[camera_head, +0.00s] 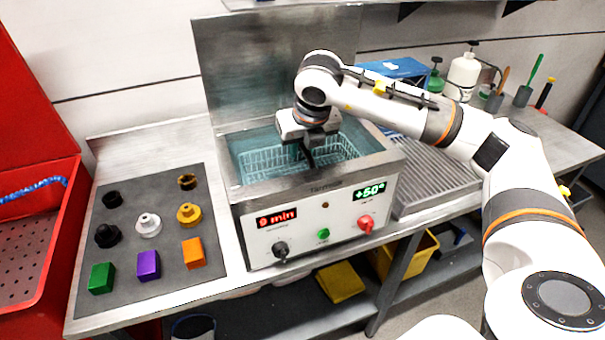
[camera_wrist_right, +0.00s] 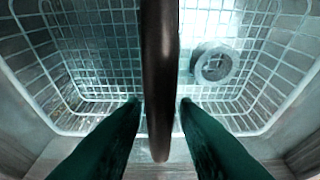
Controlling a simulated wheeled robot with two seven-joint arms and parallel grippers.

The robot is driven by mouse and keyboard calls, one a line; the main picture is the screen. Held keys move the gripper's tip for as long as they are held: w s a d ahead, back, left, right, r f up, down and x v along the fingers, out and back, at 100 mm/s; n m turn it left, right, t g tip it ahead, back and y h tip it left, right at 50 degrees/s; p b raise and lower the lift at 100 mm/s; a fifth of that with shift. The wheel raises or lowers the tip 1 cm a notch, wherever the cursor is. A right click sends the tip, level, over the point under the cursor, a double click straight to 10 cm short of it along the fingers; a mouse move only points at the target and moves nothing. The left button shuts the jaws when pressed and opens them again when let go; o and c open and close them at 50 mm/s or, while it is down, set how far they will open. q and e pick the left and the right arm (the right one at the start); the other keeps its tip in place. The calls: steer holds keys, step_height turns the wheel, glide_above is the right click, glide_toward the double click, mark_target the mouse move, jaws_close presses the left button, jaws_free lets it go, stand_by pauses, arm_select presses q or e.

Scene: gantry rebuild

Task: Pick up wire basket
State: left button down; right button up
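The wire basket (camera_head: 272,159) sits down in the tank of the bath, and its pale mesh fills much of the right wrist view (camera_wrist_right: 97,60). Its dark handle bar (camera_wrist_right: 160,70) runs between the two dark green fingers of my right gripper (camera_wrist_right: 162,105). The fingertips are very close to the bar on both sides; whether they press on it I cannot tell. In the head view my right gripper (camera_head: 308,150) points down over the tank, hiding part of the basket. A round grey metal part (camera_wrist_right: 213,65) lies in the basket. My left gripper is not in view.
The steel bath (camera_head: 330,222) has tall walls around the basket. A dark mat (camera_head: 140,235) with several knobs and coloured blocks lies to the left. A ribbed drain tray (camera_head: 436,178) is at the right, with bottles (camera_head: 463,75) behind it. A red cabinet (camera_head: 50,140) stands far left.

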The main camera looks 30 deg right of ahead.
jaws_close()
steer(key=shift+r, duration=0.1)
